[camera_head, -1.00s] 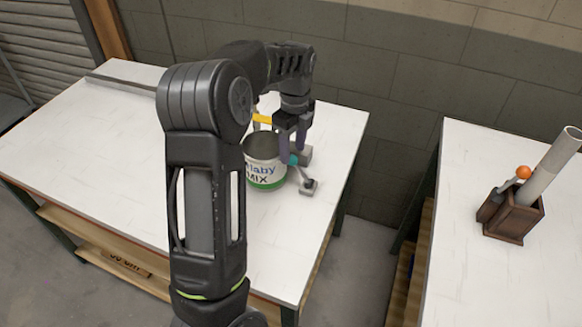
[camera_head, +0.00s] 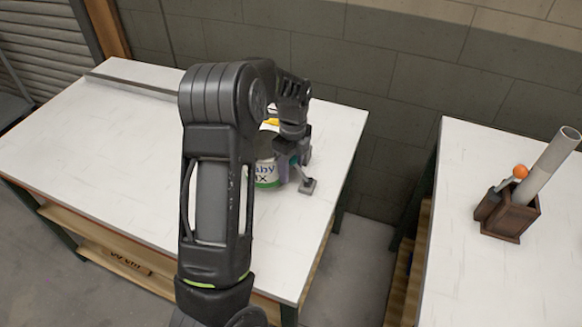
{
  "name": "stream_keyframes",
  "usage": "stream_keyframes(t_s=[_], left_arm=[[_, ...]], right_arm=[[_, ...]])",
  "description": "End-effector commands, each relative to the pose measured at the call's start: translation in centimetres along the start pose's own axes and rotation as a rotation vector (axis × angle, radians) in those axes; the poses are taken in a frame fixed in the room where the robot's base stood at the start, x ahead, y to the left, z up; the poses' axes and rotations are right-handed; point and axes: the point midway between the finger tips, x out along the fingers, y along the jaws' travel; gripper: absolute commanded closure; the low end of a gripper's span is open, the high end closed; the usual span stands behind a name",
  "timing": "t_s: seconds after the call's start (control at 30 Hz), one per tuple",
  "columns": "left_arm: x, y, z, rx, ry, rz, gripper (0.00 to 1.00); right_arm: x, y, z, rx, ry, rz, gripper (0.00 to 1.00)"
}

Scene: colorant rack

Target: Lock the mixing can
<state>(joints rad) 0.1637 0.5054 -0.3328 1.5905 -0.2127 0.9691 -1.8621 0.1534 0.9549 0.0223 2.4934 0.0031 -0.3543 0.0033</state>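The mixing can (camera_head: 267,174) stands on the white table, its label partly showing "aby" and "IX". My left arm hides its left side and much of its top. A yellow piece (camera_head: 271,122) shows at the can's back. A small grey clamp with a metal lever (camera_head: 308,186) sits on the table at the can's right side. My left gripper (camera_head: 291,172) points down at the can's right side, by the lever and a bit of teal. Its fingertips are partly hidden, so I cannot tell whether they close on anything. My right gripper is out of view.
The white table (camera_head: 90,150) is clear to the left, with a grey bar (camera_head: 130,86) along its back edge. A second table (camera_head: 480,275) at the right holds a brown wooden holder (camera_head: 510,217) with a grey tube and an orange-balled stick. A gap separates the tables.

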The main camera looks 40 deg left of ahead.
Motion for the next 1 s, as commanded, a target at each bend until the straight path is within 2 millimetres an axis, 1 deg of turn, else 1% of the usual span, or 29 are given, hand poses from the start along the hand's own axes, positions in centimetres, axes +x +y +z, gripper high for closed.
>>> stream_keyframes(t_s=[0.03,0.07,0.53,1.0], left_arm=[[-0.02,-0.01,0.00,0.000,0.000,0.000,0.59],[-0.03,-0.01,0.00,0.000,0.000,0.000,0.62],[-0.07,-0.04,-0.01,0.000,0.000,-0.001,1.00],[-0.09,-0.06,-0.01,0.000,0.000,-0.002,1.00]], right_arm=[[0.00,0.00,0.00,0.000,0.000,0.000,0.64],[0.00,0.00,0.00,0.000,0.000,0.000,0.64],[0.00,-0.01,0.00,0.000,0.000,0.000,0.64],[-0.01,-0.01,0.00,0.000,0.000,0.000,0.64]])
